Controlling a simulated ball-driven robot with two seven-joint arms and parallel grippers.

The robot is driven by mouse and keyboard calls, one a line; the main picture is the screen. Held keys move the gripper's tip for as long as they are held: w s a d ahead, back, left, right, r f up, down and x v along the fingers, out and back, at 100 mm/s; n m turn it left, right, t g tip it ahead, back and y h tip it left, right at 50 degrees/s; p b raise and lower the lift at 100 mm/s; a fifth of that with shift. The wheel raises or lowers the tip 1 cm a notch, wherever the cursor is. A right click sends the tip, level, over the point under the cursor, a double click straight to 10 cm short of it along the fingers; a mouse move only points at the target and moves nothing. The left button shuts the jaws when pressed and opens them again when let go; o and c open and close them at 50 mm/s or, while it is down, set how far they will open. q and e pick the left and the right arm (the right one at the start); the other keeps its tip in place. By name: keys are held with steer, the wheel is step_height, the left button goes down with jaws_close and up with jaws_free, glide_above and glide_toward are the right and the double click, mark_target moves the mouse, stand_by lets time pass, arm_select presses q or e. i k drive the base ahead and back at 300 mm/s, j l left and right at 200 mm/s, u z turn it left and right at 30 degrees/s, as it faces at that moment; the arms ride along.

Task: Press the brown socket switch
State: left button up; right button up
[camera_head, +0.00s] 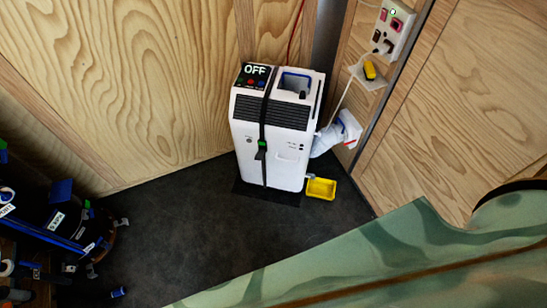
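A white wall socket panel (394,30) is at the upper right, on the wooden wall. It carries small dark and reddish-pink parts and a small green-lit spot near its top. A dark plug (383,46) sits at its lower end, with a white cable running down from it. The parts are too small to tell which one is the brown switch or how it is set. Neither of my grippers is in view, and nothing touches the panel.
A white portable unit (272,157) with a black strap and an "OFF" display stands in the corner. A yellow tray (321,189) is beside it. Black-and-blue equipment (62,222) is at left. A green camouflage-patterned surface (400,262) fills the lower right. Dark floor (180,235) is clear between.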

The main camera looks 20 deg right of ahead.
mark_target(377, 34)
steer(key=z, duration=1.65)
steer(key=i+j+z, duration=0.2)
steer(key=z, duration=0.25)
steer(key=i+j+z, duration=0.15)
steer(key=j+z, duration=0.25)
steer(key=i+j, duration=0.15)
steer(key=j, duration=0.3)
steer(key=i+j+z, duration=0.15)
steer(key=j, duration=0.75)
steer(key=i+z, duration=0.05)
steer(key=i, duration=0.05)
